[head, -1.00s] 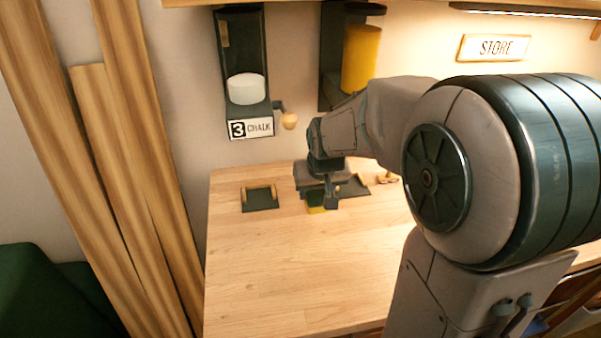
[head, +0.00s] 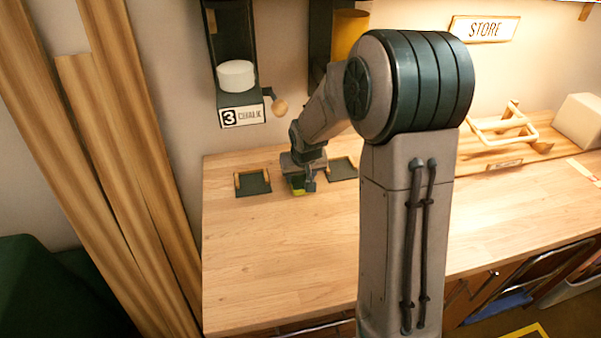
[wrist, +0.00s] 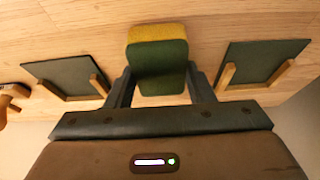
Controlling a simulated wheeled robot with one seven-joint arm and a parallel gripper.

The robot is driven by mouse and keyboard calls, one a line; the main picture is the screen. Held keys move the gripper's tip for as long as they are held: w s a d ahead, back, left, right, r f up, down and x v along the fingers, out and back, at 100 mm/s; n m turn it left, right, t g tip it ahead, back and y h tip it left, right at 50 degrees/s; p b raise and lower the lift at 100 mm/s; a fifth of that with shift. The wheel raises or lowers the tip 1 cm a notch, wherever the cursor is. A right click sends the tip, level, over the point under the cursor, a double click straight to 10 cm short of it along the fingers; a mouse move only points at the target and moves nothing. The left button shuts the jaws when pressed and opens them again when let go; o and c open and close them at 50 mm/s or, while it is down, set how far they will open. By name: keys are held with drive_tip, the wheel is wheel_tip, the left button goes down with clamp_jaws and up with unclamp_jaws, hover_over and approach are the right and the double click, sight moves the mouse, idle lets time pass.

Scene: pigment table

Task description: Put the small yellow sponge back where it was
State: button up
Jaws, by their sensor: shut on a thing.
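The small sponge, yellow on one side and dark green on the other, shows in the wrist view (wrist: 160,62) between the two fingers of my gripper (wrist: 160,88). My gripper is shut on it. In the head view my gripper (head: 303,186) is low near the back of the table, with a bit of the sponge (head: 299,191) showing under it. I cannot tell whether the sponge touches the wood. Two dark green pads with small wooden rails lie either side of it: a left pad (head: 253,187) and a right pad (head: 342,170). Both pads look empty.
A chalk dispenser (head: 236,76) with a wooden knob hangs on the wall behind, beside a yellow cylinder (head: 347,32) in another holder. A wooden rack (head: 505,130) and a pale block (head: 578,122) stand at right. The table's front left (head: 265,270) is clear.

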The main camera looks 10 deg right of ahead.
drive_tip(key=shift+f, duration=0.1)
drive_tip(key=shift+f+b, duration=0.15)
drive_tip(key=shift+b, duration=0.15)
drive_tip(key=o, duration=0.9)
drive_tip(key=shift+o, duration=0.2)
drive_tip(key=shift+r, duration=0.2)
drive_tip(key=shift+s+r, duration=0.1)
drive_tip(key=shift+r, duration=0.5)
drive_tip(key=v, duration=1.1)
drive_tip(key=s+g, duration=0.1)
drive_tip(key=s, duration=2.2)
drive_tip(key=shift+s+r, duration=0.2)
drive_tip(key=shift+r, duration=0.05)
